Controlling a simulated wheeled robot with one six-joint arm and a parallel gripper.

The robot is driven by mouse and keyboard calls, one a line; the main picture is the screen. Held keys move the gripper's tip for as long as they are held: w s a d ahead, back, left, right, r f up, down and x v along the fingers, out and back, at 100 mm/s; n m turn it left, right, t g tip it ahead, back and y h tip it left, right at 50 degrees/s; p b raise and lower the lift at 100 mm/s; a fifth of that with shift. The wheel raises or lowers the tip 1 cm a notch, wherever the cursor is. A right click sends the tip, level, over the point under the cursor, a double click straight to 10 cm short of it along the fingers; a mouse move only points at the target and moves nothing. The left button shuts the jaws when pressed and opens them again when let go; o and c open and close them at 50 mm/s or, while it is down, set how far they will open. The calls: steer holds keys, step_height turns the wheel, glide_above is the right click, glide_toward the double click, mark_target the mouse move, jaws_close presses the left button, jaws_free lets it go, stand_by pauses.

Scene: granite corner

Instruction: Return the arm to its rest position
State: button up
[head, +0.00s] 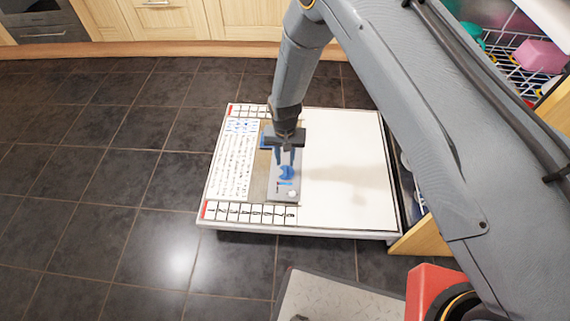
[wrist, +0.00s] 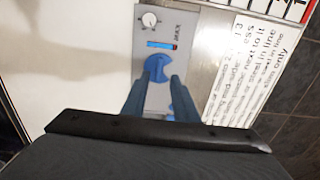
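My gripper (head: 285,156) hangs above a grey control panel on a low white surface. Its two fingers are apart, and it looks open; the wrist view also shows the gripper (wrist: 157,84). A blue curved piece (head: 287,173) lies at the fingertips on the panel, and it also shows in the wrist view (wrist: 157,67). Whether the fingers touch it cannot be told. My arm reaches down from the upper right in the head view.
The panel (wrist: 180,45) has a white knob (wrist: 149,20) and a small blue strip. Printed text and numbered strips lie beside it on the white surface (head: 345,200). Wooden cupboards (head: 250,18) stand behind. A wire rack with coloured items (head: 540,55) is at right. Dark floor tiles at left are clear.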

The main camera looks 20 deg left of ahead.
steer(key=shift+r, duration=1.1)
steer(key=s+d+r+n, duration=0.1)
steer(key=s+d+r, duration=0.15)
steer(key=r, duration=0.85)
steer(key=s+d+r+n, duration=0.15)
steer(key=s+r, duration=0.25)
steer(key=r, duration=0.6)
steer(key=s+d+r+n, duration=0.2)
steer(key=s+d+r, duration=1.25)
steer(key=s, duration=0.35)
steer(key=d+r+m+p, duration=0.3)
steer(key=d+r+p, duration=0.6)
steer(key=r+p, duration=0.4)
steer(key=d+r+m+p, duration=0.4)
steer(key=d+r+p, duration=0.6)
steer(key=r+p, duration=0.3)
steer(key=shift+s+p, duration=0.15)
steer(key=shift+p, duration=0.6)
